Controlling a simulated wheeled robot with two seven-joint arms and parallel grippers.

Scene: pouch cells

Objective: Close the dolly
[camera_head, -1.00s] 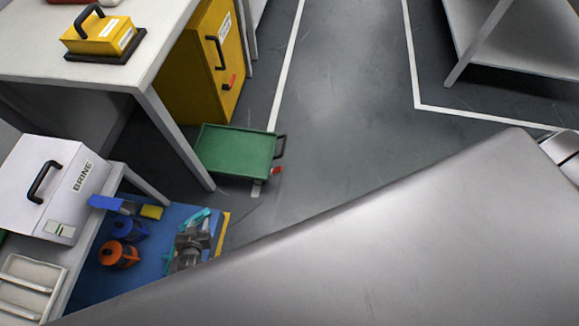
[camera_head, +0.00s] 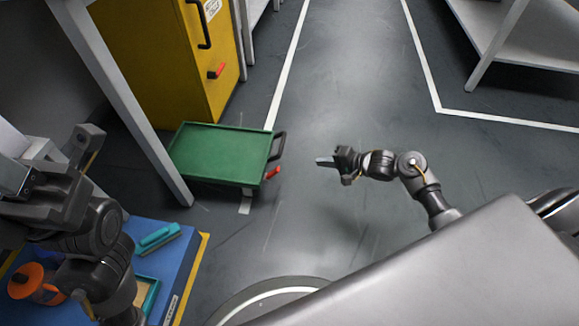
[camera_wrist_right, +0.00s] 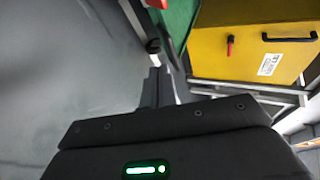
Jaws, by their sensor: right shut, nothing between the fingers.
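The dolly (camera_head: 222,155) is a low cart with a green tray top, a black handle (camera_head: 278,146) on its right end and a red lever (camera_head: 272,172) below it. It stands on the floor beside the yellow cabinet. My right gripper (camera_head: 322,161) is shut and empty, to the right of the handle and apart from it. In the right wrist view its fingers (camera_wrist_right: 158,82) point toward the black handle (camera_wrist_right: 153,46), with the green tray (camera_wrist_right: 178,22) beyond. My left gripper (camera_head: 45,165) is at the left edge; its fingertips are unclear.
The yellow cabinet (camera_head: 165,60) has a black handle and a red lever (camera_head: 217,71). A white table leg (camera_head: 125,105) stands close to the dolly's left side. A blue mat (camera_head: 185,240) with an orange spool (camera_head: 32,282) lies front left. The floor right of the dolly is open.

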